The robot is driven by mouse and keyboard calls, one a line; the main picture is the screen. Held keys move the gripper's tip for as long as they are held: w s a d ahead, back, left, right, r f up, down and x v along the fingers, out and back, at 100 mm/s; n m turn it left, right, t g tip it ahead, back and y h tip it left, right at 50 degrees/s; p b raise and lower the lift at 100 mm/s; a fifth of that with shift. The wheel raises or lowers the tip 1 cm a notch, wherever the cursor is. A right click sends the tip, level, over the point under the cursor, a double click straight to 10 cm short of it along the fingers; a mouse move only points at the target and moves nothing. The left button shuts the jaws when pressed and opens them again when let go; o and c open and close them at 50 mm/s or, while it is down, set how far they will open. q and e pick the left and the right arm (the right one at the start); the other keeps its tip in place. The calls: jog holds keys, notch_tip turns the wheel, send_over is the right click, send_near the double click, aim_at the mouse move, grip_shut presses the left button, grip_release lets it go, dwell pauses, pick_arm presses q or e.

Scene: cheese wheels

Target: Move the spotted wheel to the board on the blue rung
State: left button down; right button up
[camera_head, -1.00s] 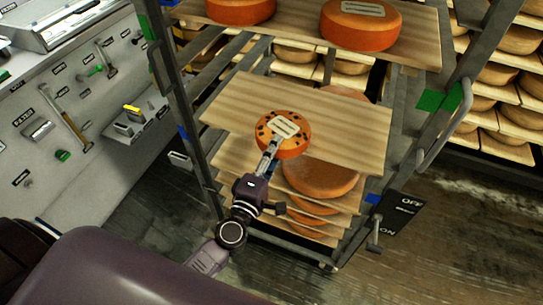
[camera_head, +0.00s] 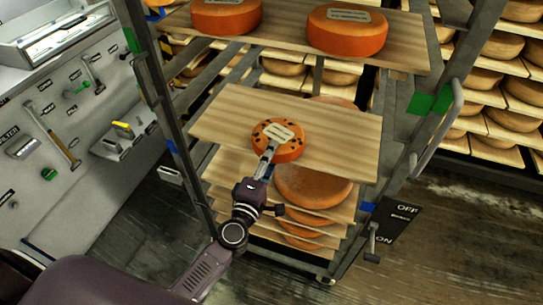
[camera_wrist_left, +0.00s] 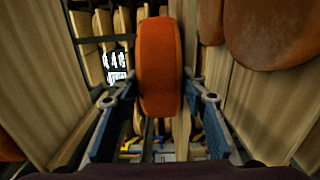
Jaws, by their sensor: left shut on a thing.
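The spotted wheel (camera_head: 291,149) is orange with dark spots and a pale label on top. In the head view it appears over the bare middle board (camera_head: 335,137) of the rack, near the blue marks (camera_head: 368,207) on the posts. My left gripper (camera_head: 268,156) reaches in from the front and is shut on the wheel's near side. In the left wrist view the wheel (camera_wrist_left: 160,65) stands between the two blue fingers. I cannot tell whether its underside touches the board. My right gripper is not in view.
An upper board (camera_head: 272,38) near the green marks (camera_head: 420,103) bears two plain orange wheels (camera_head: 346,32). Lower boards hold brown wheels (camera_head: 312,187) close below. Rack posts stand on both sides. A tool wall (camera_head: 50,130) is at the left.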

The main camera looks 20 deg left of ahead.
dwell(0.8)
pick_arm(q)
jog(key=c, duration=1.1)
grip_release()
jog(key=shift+s+f, duration=0.1)
jog(key=shift+f, duration=0.25)
jog(key=s, duration=1.2)
jog(key=shift+a+r, duration=0.2)
jog(key=shift+r, duration=0.05)
